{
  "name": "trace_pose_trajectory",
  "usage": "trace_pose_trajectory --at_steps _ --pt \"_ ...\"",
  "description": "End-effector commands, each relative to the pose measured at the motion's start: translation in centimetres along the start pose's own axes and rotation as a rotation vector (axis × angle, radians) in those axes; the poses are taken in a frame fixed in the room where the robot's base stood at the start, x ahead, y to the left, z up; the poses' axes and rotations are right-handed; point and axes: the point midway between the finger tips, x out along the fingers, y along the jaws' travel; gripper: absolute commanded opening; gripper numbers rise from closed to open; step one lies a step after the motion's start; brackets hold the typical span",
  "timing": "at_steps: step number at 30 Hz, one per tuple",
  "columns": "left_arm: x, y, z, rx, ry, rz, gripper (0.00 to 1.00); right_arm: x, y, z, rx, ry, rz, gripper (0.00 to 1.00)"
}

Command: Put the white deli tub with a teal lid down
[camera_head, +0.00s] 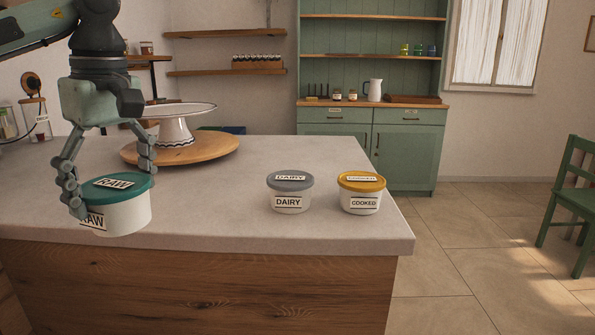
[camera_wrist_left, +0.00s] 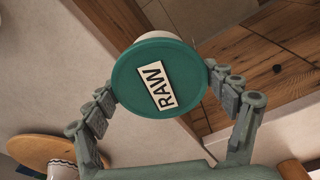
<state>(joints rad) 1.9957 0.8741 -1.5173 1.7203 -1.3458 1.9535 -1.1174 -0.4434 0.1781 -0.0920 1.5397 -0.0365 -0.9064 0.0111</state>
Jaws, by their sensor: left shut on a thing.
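The white deli tub with a teal lid (camera_head: 126,211) carries RAW labels on its lid and side. My left gripper (camera_head: 111,190) is shut on it, one finger on each side, at the left front of the counter. In the left wrist view the teal lid (camera_wrist_left: 158,78) faces the camera between the two fingers (camera_wrist_left: 165,98). The tub looks slightly tilted and seems to be near the counter's front edge. I cannot tell whether its base touches the counter. My right gripper is not in view.
The pale counter (camera_head: 225,205) has free room in its middle. A grey-lidded DAIRY tub (camera_head: 290,194) and a yellow-lidded COOKED tub (camera_head: 361,193) stand to the right. Behind, a white cake stand (camera_head: 174,127) stands on a round wooden board (camera_head: 215,149).

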Motion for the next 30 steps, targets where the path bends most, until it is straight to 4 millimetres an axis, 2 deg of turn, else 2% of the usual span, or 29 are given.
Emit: trace_pose_trajectory --at_steps 6,12,16,23,30 --pt "7.2 0.1 3.1 0.323 -0.005 0.032 0.44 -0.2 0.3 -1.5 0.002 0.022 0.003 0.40" --pt "15.7 0.4 6.9 0.726 -0.008 0.083 0.44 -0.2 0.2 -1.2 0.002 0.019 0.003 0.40" --pt "19.7 0.7 8.7 0.924 -0.005 0.111 0.44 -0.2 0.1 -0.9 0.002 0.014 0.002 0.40" --pt "24.0 1.0 10.5 1.139 -0.002 0.139 0.44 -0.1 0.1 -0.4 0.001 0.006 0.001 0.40" --pt "24.0 1.1 10.5 1.149 0.003 0.142 0.44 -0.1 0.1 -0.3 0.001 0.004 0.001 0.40"
